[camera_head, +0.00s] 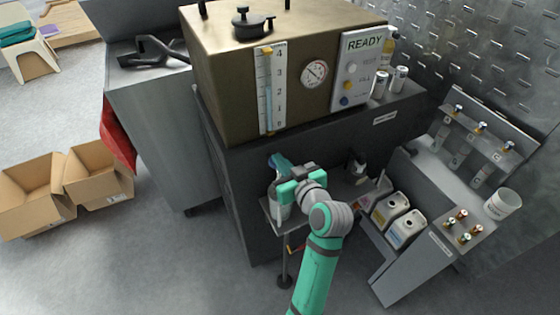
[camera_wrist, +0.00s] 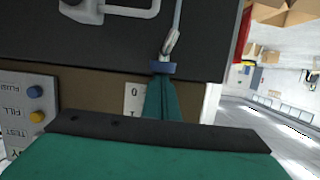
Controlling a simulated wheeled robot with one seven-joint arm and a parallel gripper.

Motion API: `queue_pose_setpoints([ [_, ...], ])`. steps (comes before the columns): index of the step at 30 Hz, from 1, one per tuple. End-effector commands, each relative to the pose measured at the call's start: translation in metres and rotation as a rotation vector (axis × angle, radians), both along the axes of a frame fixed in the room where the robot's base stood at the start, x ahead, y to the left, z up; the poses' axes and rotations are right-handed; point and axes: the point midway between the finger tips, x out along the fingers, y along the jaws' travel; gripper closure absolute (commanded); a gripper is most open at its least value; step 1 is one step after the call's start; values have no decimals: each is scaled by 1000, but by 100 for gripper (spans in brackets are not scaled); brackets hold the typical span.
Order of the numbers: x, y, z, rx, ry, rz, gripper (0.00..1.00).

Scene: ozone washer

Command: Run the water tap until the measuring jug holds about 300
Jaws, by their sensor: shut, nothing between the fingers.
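My gripper (camera_head: 279,161) is shut with nothing held, close to the dark front below the brass tank. In the wrist view its narrow tip (camera_wrist: 162,68) points at a slim grey metal lever, probably the water tap (camera_wrist: 172,42); whether they touch I cannot tell. A pale container, probably the measuring jug (camera_head: 283,211), stands on a small shelf below my gripper, partly hidden by it. A pale handled shape at the top of the wrist view (camera_wrist: 130,9) may be the same jug. Its water level and scale cannot be read.
The tank carries a level gauge (camera_head: 270,88), a round dial (camera_head: 314,74) and a READY panel (camera_head: 357,69) with buttons. White bottles (camera_head: 397,214) stand right of my arm, beside a rack and a white cup (camera_head: 503,203). Open cardboard boxes (camera_head: 40,196) lie left.

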Motion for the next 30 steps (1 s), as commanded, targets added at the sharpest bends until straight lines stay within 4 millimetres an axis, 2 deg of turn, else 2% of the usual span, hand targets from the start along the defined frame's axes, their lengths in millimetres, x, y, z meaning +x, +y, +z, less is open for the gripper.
queue_pose_setpoints([
  [1,-1,-1,-13,-4,29,1,100],
  [20,-1,-1,-12,-4,29,1,100],
  [25,0,0,2,-3,23,1,100],
  [30,1,1,38,-2,4,2,100],
])
